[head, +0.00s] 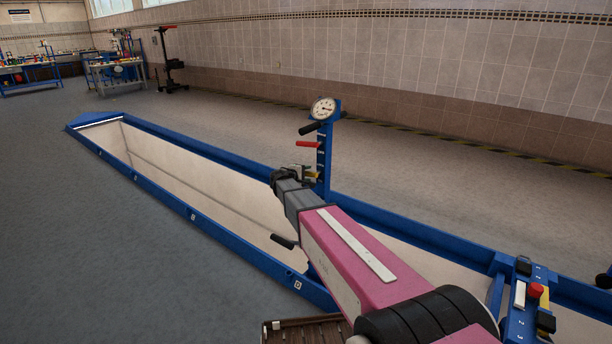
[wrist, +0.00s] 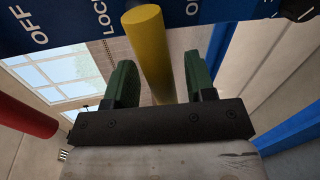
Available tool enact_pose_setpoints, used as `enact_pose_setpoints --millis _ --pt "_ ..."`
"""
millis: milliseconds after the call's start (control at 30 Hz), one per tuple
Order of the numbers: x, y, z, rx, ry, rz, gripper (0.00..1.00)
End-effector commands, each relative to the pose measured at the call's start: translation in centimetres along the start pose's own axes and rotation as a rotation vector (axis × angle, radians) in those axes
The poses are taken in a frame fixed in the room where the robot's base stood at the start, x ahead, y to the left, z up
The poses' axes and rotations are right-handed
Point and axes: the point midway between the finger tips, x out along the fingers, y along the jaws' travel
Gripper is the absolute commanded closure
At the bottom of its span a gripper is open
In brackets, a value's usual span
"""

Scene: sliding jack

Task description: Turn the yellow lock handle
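The yellow lock handle (wrist: 150,50) is a yellow cylinder sticking out from a blue panel (wrist: 75,22) in the wrist view. In the head view it shows only as a small yellow bit (head: 313,176) on the blue post (head: 323,160), partly hidden by my arm. My gripper (wrist: 160,85) has two green fingers, one on each side of the handle. They stand apart, with visible gaps to the handle. The panel has white lettering, "OFF" and a partly covered "LOC". The gripper also shows in the head view (head: 303,172).
A red handle (head: 308,144) sits on the post above the yellow one; it shows at left in the wrist view (wrist: 25,115). A dial gauge (head: 322,108) and black handle (head: 310,128) top the post. A blue-rimmed pit (head: 190,210) lies below. A control box (head: 528,300) stands at right.

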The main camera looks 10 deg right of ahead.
Motion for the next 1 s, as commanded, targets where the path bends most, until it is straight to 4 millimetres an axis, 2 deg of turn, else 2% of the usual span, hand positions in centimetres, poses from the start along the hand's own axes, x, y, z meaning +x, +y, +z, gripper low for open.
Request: enact_pose_setpoints --millis 233,700,833,1000 --pt "-0.9 0.0 0.1 -0.002 0.001 0.001 0.5" --pt "-9.0 -0.1 0.1 -0.001 0.001 0.0 0.5" --pt "-10.2 0.0 0.1 0.0 0.001 0.0 0.5" --pt "-10.8 0.0 0.0 0.0 -0.001 0.0 0.5"
